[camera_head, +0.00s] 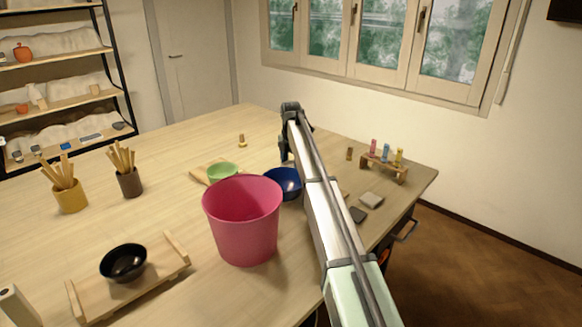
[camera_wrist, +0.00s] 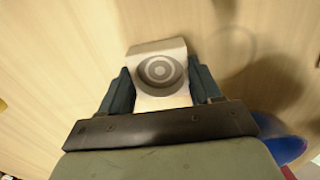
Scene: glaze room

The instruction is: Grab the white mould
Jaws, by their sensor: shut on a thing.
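The white mould (camera_wrist: 160,48) is a pale block with a round recess of grey rings in its face. In the wrist view it sits between the two dark fingers of my gripper (camera_wrist: 160,76), which is shut on its sides. In the head view my gripper (camera_head: 286,148) is over the far part of the table, behind the blue bowl. I cannot make out the mould there; the gripper and arm hide it. A dark shadow lies on the wood right of the gripper in the wrist view; the height above the table is unclear.
The blue bowl (camera_head: 284,183) is close by and shows in the wrist view (camera_wrist: 284,142). A pink bucket (camera_head: 244,222), green bowl (camera_head: 222,171), black bowl (camera_head: 123,263) and rack of small bottles (camera_head: 384,168) stand around.

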